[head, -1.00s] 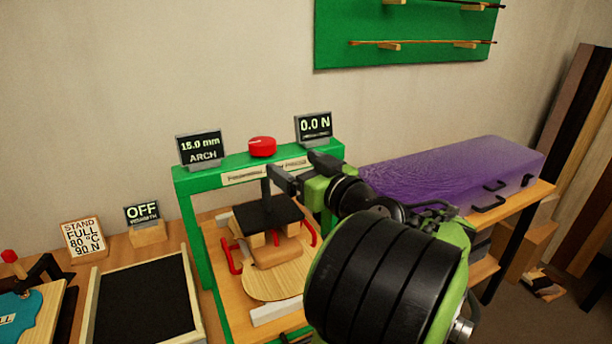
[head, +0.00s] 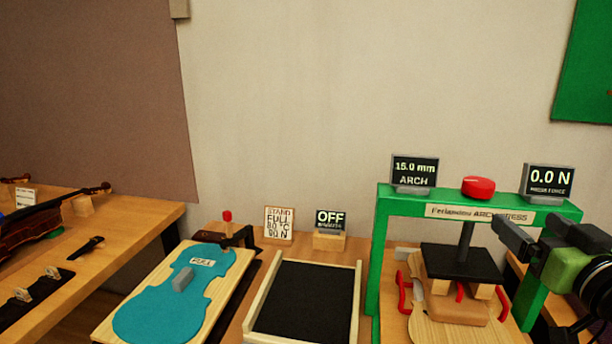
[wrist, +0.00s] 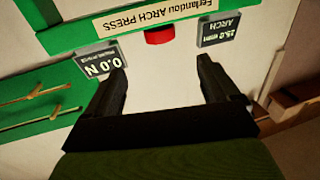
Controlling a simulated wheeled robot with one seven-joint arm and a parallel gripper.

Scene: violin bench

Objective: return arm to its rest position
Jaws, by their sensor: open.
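My gripper (head: 514,240) is at the right edge of the head view, in front of the right post of the green arch press (head: 384,270). Its black fingers are apart and empty, as the wrist view (wrist: 165,75) also shows. The press carries a red button (head: 478,187), a display reading 15.0 mm ARCH (head: 414,171) and a display reading 0.0 N (head: 549,181). Under its black plate (head: 461,263) lie wooden blocks and a pale violin plate (head: 450,333). Most of my arm is outside the head view.
Left of the press are a black-surfaced tray (head: 303,300), an OFF display (head: 330,219), a sign card (head: 278,222) and a teal violin-shaped template (head: 165,305) on a board. A second bench (head: 130,222) with a violin (head: 38,222) stands at far left. The wall space above the press is clear.

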